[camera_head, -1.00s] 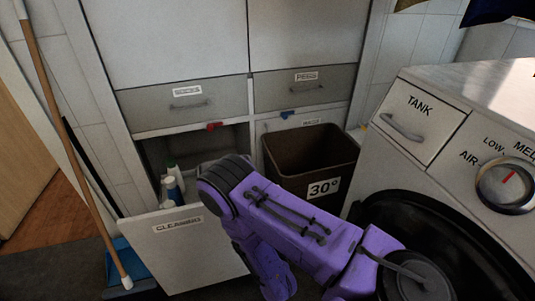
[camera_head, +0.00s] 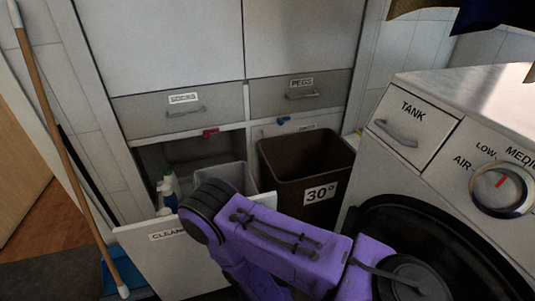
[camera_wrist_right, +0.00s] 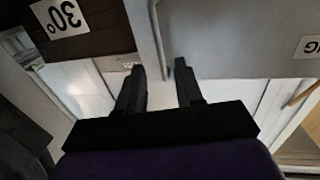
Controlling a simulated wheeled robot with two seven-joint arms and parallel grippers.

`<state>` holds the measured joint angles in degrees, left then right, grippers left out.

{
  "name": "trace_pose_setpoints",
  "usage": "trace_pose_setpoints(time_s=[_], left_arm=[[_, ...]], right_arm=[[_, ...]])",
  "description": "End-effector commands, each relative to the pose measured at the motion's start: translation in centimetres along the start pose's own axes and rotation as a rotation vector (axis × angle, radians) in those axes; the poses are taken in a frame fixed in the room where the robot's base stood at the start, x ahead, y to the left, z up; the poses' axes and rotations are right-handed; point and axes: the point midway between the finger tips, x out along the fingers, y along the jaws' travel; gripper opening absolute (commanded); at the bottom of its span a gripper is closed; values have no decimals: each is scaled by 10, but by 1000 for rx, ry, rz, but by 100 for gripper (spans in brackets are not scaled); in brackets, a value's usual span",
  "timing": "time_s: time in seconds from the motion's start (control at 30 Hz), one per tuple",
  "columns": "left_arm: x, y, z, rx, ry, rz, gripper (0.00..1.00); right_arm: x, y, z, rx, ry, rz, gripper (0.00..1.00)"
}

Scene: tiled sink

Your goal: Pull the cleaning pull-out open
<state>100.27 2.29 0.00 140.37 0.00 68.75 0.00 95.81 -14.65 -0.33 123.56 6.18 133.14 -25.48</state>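The cleaning pull-out (camera_head: 170,262) stands open at lower left in the head view, its white front well out from the cabinet. Its label is partly hidden by my right arm. The front also shows in the right wrist view (camera_wrist_right: 235,35), with its thin grey bar handle (camera_wrist_right: 158,35). My right gripper (camera_wrist_right: 161,72) has its fingers apart. The handle's end reaches toward the gap between the fingertips; I cannot tell whether either finger touches it. In the head view my purple right arm hides this gripper and the handle. My left gripper is not in view.
Bottles (camera_head: 168,190) and a grey bin (camera_head: 228,175) are inside the pull-out. A brown basket marked 30° (camera_head: 300,165) stands right of it. The washing machine (camera_head: 450,150) is close on the right. A broom (camera_head: 60,130) leans at left.

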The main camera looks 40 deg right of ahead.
Motion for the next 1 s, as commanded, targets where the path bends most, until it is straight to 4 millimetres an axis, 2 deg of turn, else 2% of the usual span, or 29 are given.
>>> trace_pose_setpoints(time_s=[0.1, 0.3, 0.9, 0.97, 1.0], left_arm=[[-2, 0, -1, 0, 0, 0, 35], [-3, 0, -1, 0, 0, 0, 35], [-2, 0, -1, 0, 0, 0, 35], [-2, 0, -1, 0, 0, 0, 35], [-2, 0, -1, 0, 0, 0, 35]], right_arm=[[-29, 0, 0, -1, -2, -4, 36], [-54, 1, 0, 0, 0, 0, 36], [-57, 1, 0, 6, -1, 0, 36], [-57, -2, 7, 13, -37, -16, 36], [-58, -7, 16, 8, -89, -41, 36]])
